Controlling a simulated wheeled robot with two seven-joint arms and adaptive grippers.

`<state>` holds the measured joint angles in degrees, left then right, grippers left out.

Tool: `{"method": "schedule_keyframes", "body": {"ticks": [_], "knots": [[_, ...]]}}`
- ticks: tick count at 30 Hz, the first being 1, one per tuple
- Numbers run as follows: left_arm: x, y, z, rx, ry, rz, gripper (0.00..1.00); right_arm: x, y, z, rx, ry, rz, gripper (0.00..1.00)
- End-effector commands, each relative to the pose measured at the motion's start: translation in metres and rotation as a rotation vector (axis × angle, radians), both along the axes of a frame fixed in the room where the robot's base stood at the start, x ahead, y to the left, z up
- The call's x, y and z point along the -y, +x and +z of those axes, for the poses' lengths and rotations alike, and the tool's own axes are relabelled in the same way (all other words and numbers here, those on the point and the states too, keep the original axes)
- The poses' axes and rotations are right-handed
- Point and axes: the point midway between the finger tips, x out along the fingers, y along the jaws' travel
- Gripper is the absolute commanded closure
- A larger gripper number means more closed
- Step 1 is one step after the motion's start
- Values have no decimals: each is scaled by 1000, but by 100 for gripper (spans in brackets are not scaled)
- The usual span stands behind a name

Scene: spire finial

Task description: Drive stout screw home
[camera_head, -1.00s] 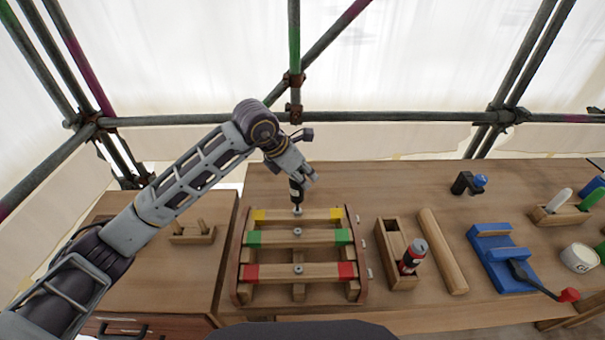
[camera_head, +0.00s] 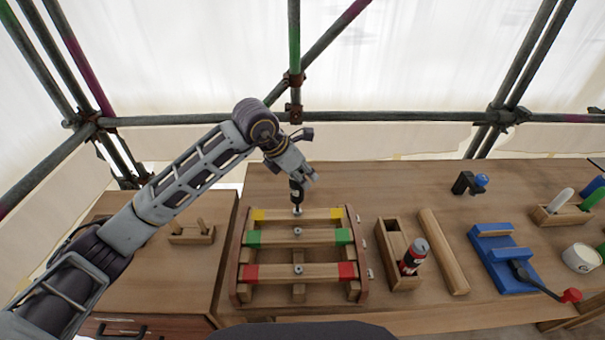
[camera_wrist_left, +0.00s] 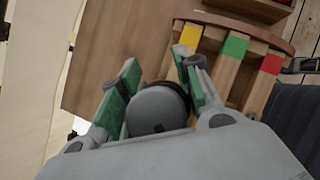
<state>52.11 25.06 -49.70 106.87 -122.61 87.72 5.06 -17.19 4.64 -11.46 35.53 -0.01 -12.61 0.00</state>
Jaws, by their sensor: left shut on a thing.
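My left gripper (camera_head: 301,178) is shut on a dark screwdriver (camera_head: 296,190), held upright above the far bar of a wooden frame (camera_head: 238,262). In the left wrist view the round grey end of the screwdriver (camera_wrist_left: 157,109) sits between the green-padded fingers. The tool's tip meets a screw (camera_head: 297,211) in the middle of the yellow-ended bar (camera_head: 322,215); how deep the screw sits is too small to tell. Screws also show in the green-ended bar (camera_head: 298,231) and the red-ended bar (camera_head: 298,269). My right gripper is out of view.
Right of the frame stand a wooden box (camera_head: 387,240) with a red and black can (camera_head: 412,258), a wooden rod (camera_head: 442,250) and a blue stand (camera_head: 497,259). A small wooden rack (camera_head: 191,236) is at left. Scaffold tubes run behind the table.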

Motion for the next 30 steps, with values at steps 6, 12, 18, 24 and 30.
{"method": "schedule_keyframes", "body": {"ticks": [6, 12, 18, 24, 30], "knots": [[0, 0, 0, 2, -1, 0, 100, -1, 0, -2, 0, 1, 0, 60], [0, 0, 0, 2, -1, 0, 100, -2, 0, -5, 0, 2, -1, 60], [0, 0, -2, 1, -2, 0, 100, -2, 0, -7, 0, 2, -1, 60], [0, 0, -2, 1, -1, 0, 100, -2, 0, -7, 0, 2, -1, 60], [1, 0, -1, 1, -1, 0, 100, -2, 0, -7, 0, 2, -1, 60]]}}
